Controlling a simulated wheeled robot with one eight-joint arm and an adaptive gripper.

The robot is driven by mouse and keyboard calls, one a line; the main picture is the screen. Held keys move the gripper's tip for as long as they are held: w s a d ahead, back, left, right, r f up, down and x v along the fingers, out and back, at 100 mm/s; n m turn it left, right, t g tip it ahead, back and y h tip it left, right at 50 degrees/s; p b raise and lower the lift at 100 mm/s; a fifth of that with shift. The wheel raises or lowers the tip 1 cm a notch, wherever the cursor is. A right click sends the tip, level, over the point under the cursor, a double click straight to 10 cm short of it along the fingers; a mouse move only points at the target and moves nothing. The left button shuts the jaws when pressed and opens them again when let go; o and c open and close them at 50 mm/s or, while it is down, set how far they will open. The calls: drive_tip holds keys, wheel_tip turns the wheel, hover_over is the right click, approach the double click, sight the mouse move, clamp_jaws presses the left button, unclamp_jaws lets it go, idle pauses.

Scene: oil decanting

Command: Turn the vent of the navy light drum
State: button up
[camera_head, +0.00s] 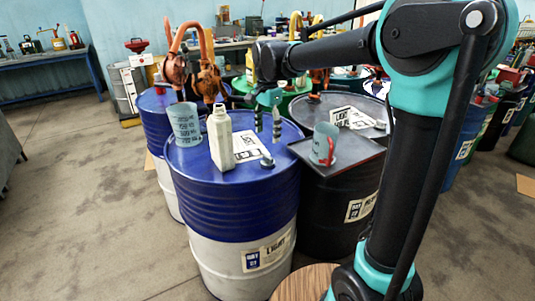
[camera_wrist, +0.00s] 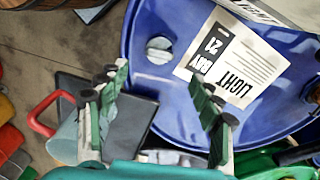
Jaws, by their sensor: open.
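The navy light drum (camera_head: 235,215) has a blue top, a white lower half and LIGHT labels. On its lid, near the right front rim, is a small grey round fitting (camera_head: 267,161) that looks like the vent. It also shows in the wrist view as a pale round cap (camera_wrist: 158,50), beyond my fingertips and roughly midway between them. My gripper (camera_head: 267,124) is open and empty above the right part of the lid, apart from the fitting. The wrist view shows both fingers (camera_wrist: 158,86) spread wide.
A dark tray (camera_head: 350,165) at the right holds a red-handled jug (camera_head: 322,142). A rusty pump with orange hoses (camera_head: 208,80) rises behind.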

sight(268, 156)
wheel_tip(268, 156, down, 9)
idle(0.3)
drive_tip(key=c, duration=1.2)
drive_tip(key=shift+o, duration=0.2)
